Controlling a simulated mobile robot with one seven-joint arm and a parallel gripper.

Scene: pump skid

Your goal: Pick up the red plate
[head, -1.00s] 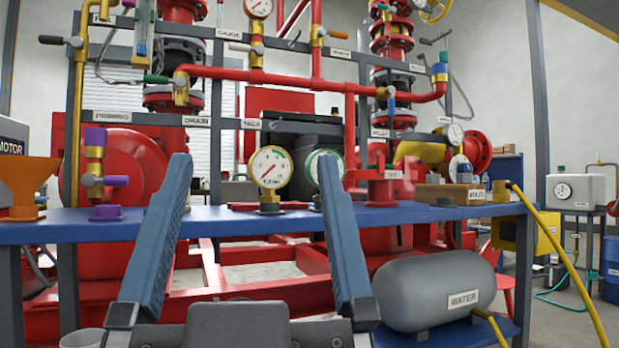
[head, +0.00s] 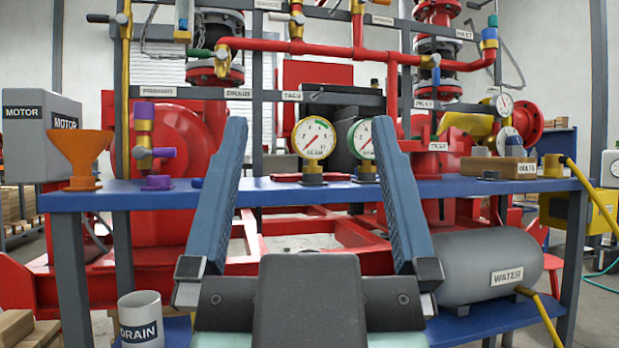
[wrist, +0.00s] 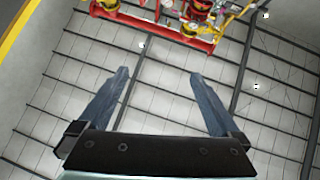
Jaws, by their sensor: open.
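A thin flat red piece (head: 286,178), which looks like the red plate, lies on the blue bench (head: 225,193) behind the two gauges. It shows edge-on, low and partly covered by the gauge stand. My gripper (head: 309,128) is open and empty in the head view, its two blue-grey fingers upright in front of the bench and to either side of the gauges. In the wrist view my gripper (wrist: 159,73) is also open, with nothing between the fingers. The red plate cannot be made out in the wrist view.
Two round gauges (head: 314,140) stand on the bench between my fingers in the picture. An orange funnel (head: 80,155) and purple-capped valve stand left, a wooden block (head: 497,167) right. Below are a grey water tank (head: 490,265) and a drain cup (head: 140,318). Red pipes rise behind.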

